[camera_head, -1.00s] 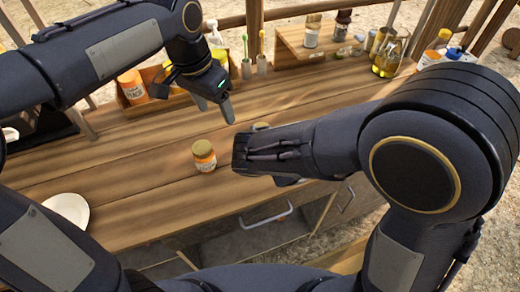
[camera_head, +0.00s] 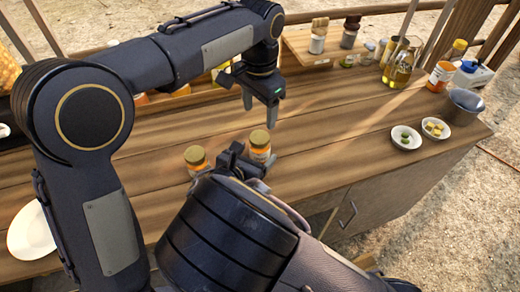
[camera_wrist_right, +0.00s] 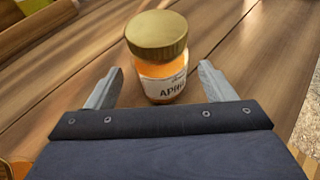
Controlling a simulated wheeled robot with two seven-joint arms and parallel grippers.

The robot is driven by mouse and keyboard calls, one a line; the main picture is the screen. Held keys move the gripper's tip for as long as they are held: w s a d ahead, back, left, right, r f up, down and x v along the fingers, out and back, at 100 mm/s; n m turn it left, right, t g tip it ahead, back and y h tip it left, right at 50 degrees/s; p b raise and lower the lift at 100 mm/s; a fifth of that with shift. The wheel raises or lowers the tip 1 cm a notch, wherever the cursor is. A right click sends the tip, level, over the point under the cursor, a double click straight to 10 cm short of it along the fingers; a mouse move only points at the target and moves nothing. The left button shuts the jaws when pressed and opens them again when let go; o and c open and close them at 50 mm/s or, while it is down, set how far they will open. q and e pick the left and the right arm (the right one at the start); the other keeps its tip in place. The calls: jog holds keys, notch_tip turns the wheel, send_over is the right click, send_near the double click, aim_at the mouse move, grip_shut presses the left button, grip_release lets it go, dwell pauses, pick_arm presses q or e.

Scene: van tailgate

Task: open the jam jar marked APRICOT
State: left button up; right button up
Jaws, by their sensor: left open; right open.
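The apricot jar (camera_head: 260,150) stands upright on the wooden counter, with an orange body and a gold lid on. In the right wrist view, the jar (camera_wrist_right: 165,75) shows a white label whose visible letters begin "AP"; the rest is turned away. My right gripper (camera_head: 247,164) is open, its fingers pointing at the jar from the near side. In the wrist view, its fingertips (camera_wrist_right: 158,82) lie left and right of the jar's lower body, with visible gaps. My left gripper (camera_head: 260,115) is open and empty, pointing down above and near the jar's lid.
A second gold-lidded orange jar (camera_head: 196,158) stands just left of the apricot jar. A white plate (camera_head: 30,231) lies at the left. Two small bowls (camera_head: 406,137) and a grey pot (camera_head: 463,106) are at the right. Bottles and a raised shelf (camera_head: 310,52) line the back.

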aim_at(262, 148)
jog(key=shift+x, duration=2.15)
jog(key=shift+c, duration=0.3)
